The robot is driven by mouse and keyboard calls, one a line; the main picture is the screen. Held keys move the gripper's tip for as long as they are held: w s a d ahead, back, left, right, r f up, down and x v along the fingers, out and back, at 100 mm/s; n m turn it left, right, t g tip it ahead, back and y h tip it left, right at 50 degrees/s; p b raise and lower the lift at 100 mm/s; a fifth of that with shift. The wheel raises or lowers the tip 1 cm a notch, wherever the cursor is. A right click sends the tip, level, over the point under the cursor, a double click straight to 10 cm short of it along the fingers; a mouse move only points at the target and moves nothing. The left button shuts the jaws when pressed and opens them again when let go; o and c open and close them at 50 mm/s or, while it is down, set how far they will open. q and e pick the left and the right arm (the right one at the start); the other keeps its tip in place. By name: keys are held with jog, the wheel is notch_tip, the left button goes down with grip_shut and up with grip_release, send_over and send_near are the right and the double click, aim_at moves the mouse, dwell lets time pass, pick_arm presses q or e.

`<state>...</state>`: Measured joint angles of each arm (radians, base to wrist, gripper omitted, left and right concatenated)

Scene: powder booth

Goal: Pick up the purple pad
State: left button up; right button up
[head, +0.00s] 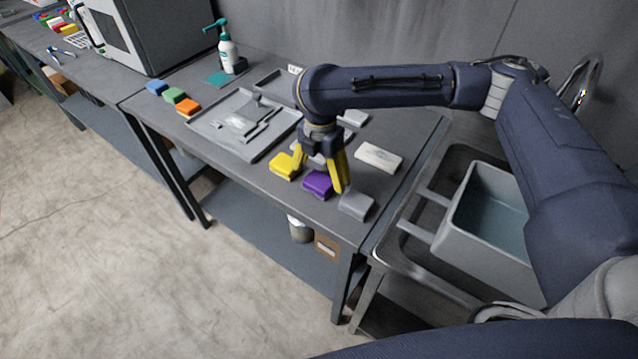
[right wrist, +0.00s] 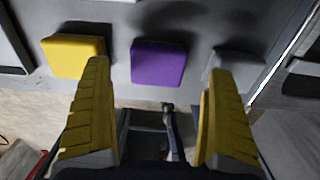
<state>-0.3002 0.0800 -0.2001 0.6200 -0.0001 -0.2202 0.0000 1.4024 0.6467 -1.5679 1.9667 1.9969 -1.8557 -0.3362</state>
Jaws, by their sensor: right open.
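The purple pad (head: 318,184) lies on the grey table near its front edge, between a yellow pad (head: 284,167) and a grey pad (head: 356,204). My right gripper (head: 321,172) is open and empty, with its yellow fingers pointing down above the pads. In the right wrist view the purple pad (right wrist: 158,63) shows ahead of the gap between the open fingers (right wrist: 158,95), with the yellow pad (right wrist: 75,56) to its left and the grey pad (right wrist: 233,68) to its right. My left gripper is out of view.
A white block (head: 379,157) lies behind the grey pad. A grey tray (head: 264,152) with tools is to the left. Blue (head: 157,88), green (head: 174,96) and orange (head: 188,107) pads lie farther left. A sink with a grey tub (head: 447,240) adjoins the table on the right.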

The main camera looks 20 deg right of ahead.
aim_at(319, 180)
jog(key=shift+w+a+f, duration=0.1)
jog(key=shift+a+f, duration=0.05)
jog(key=shift+f, duration=2.05)
jog(key=shift+c, duration=0.3)
jog(key=c, duration=1.2)
jog(key=shift+r, duration=0.1)
notch_tip(319, 180, up, 20)
